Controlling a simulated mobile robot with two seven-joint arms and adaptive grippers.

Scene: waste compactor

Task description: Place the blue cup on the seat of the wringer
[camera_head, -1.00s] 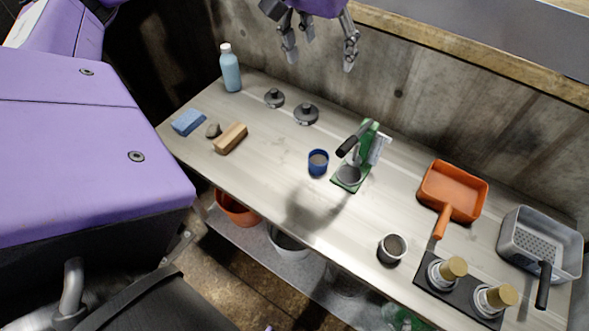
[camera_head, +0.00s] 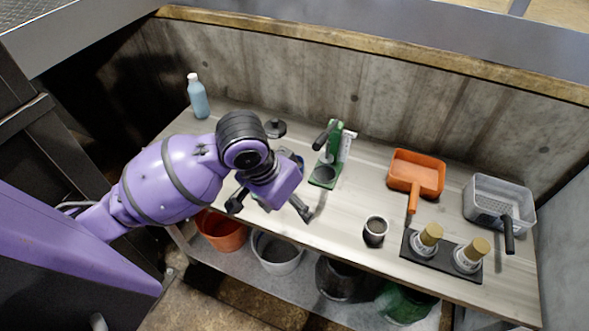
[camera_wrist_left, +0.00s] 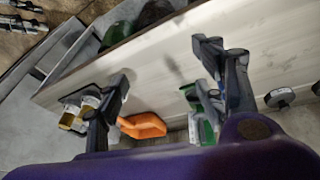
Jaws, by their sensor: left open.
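The green wringer (camera_head: 337,145) stands on the bench, with its round grey seat (camera_head: 324,175) bare at its foot. My left gripper (camera_head: 270,207) is open, pointing down over the bench just left of the wringer, fingers spread. The blue cup (camera_head: 298,159) is mostly hidden behind my left gripper; only a bit of blue shows beside it. In the left wrist view my open fingers (camera_wrist_left: 160,65) frame bare bench top, with the wringer (camera_wrist_left: 207,128) beyond the right finger. I cannot make out the cup there. My right gripper is not in view.
A black-and-white cup (camera_head: 375,231), two gold-topped fittings on a dark plate (camera_head: 413,248), an orange pan (camera_head: 417,172) and a grey basket (camera_head: 500,203) stand to the right. A blue bottle (camera_head: 197,97) stands at the left back. A concrete wall (camera_head: 420,120) runs behind.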

